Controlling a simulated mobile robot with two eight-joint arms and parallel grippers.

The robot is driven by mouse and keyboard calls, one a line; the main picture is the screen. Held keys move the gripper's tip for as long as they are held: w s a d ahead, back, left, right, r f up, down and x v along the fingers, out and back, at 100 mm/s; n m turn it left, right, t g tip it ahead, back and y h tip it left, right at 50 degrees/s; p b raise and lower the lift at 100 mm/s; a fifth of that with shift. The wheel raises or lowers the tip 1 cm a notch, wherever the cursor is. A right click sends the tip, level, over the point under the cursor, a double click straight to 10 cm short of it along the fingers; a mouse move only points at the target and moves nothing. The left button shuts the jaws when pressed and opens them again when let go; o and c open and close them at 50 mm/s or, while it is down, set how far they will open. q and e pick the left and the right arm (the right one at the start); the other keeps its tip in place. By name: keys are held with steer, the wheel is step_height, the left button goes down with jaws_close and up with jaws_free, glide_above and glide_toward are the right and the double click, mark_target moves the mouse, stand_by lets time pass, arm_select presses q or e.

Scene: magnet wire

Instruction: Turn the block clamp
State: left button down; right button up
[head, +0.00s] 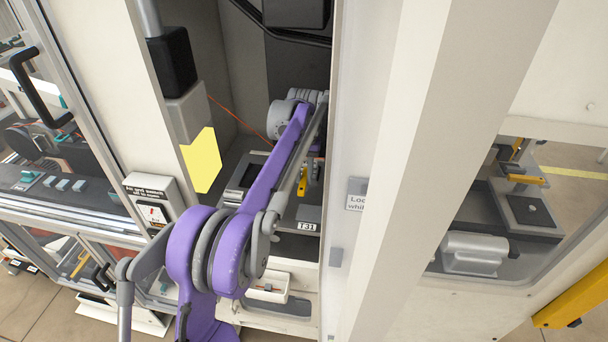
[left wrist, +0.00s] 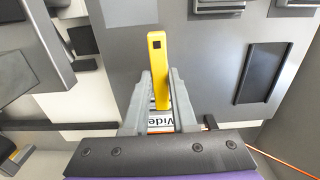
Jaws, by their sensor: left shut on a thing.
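The block clamp shows as a yellow bar (left wrist: 156,52) in the left wrist view, with a small dark square near its far end. My left gripper (left wrist: 160,88) has one grey finger on each side of the bar and is shut on it. In the head view, my purple left arm reaches into the open cabinet bay, and a yellow piece (head: 302,182) shows beside the forearm. The arm hides much of the gripper there. My right gripper is not in view.
A white label (left wrist: 161,120) sits behind the fingers, and an orange wire (left wrist: 284,163) runs at lower right. In the head view, the bay has a narrow opening between a yellow-marked post (head: 202,160) and a cream frame (head: 395,180). A T31 label (head: 307,226) marks its front edge.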

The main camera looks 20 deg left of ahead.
mark_target(304, 179)
arm_select(q)
steer(key=c, duration=0.7)
jaws_free()
step_height(304, 179, up, 11)
steer(key=shift+f+p, duration=0.1)
steer(key=shift+p, duration=0.6)
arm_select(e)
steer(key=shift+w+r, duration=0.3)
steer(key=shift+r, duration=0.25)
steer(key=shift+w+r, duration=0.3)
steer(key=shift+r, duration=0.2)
arm_select(q)
steer(key=shift+s+f, duration=0.1)
